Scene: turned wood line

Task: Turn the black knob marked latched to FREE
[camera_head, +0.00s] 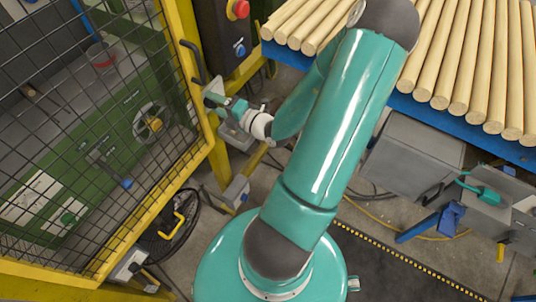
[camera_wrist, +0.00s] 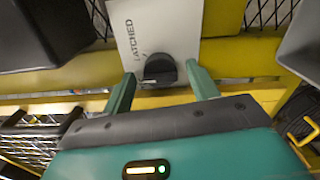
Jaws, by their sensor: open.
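The black knob (camera_wrist: 160,69) sits on a pale grey plate (camera_wrist: 170,25) in the wrist view. The plate carries the word LATCHED, printed sideways to the left and above the knob; no word FREE is readable. My gripper (camera_wrist: 160,76) is open, with one teal finger to the left of the knob and one to the right, and gaps on both sides. I cannot tell whether the fingertips reach as deep as the knob. In the head view my gripper (camera_head: 216,103) is at the yellow fence post, and the knob cannot be made out there.
Yellow-framed mesh fence (camera_head: 207,120) stands at left, with a green machine (camera_head: 95,150) behind it. A black handle (camera_head: 193,62) is just above my gripper. A red button (camera_head: 238,9) is higher up. Wooden rods (camera_head: 470,70) lie on a blue rack at right.

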